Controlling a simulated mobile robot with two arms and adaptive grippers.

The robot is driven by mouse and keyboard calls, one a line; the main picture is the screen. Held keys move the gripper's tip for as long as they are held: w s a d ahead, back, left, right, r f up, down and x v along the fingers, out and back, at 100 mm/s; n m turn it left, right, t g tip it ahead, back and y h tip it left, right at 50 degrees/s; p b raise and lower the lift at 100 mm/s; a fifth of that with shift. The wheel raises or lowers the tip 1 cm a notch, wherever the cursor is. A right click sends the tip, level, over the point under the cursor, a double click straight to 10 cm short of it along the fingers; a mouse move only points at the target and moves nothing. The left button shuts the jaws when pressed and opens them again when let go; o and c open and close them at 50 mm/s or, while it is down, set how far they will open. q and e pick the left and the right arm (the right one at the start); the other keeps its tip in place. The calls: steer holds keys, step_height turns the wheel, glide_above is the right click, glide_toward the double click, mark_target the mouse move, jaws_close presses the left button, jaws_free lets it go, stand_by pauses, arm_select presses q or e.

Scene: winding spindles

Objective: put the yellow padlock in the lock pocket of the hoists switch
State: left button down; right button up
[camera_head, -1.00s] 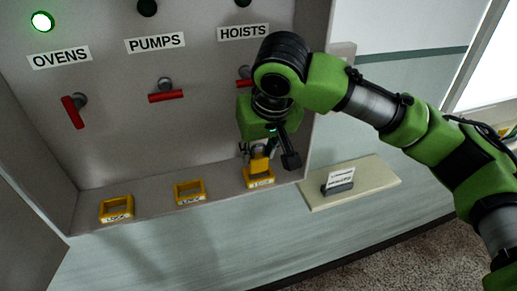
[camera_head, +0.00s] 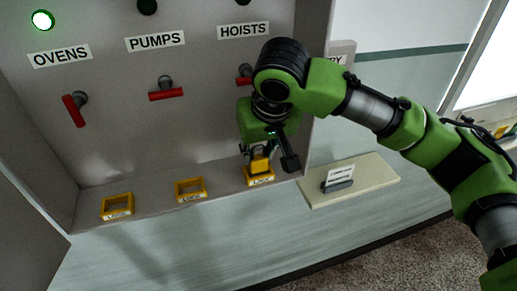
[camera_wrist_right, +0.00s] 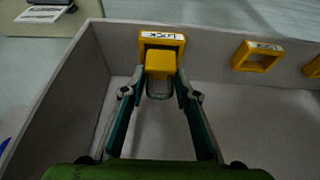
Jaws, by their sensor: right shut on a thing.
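The yellow padlock (camera_wrist_right: 160,66) is held by its grey shackle end between the fingers of my right gripper (camera_wrist_right: 158,92), which is shut on it. Its yellow body overlaps the yellow frame of the hoists lock pocket (camera_wrist_right: 175,38) in the wrist view; I cannot tell how deep it sits. In the head view the padlock (camera_head: 259,164) shows just under my right gripper (camera_head: 258,152), over the hoists pocket (camera_head: 260,179). The red hoists switch handle (camera_head: 243,81) is partly hidden by my right arm. My left gripper is out of view.
The pumps pocket (camera_head: 190,189) and ovens pocket (camera_head: 117,206) on the cabinet ledge are empty. The cabinet's right side wall (camera_head: 312,95) stands close to my right arm. A beige shelf (camera_head: 370,180) with a small card holder (camera_head: 338,184) lies to the right.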

steer(key=shift+f, duration=1.2)
steer(key=o, duration=1.2)
steer(key=shift+r, duration=0.15)
steer(key=v, duration=1.1)
steer(key=shift+s+r, duration=0.25)
steer(key=shift+r, duration=0.1)
steer(key=shift+f, duration=0.1)
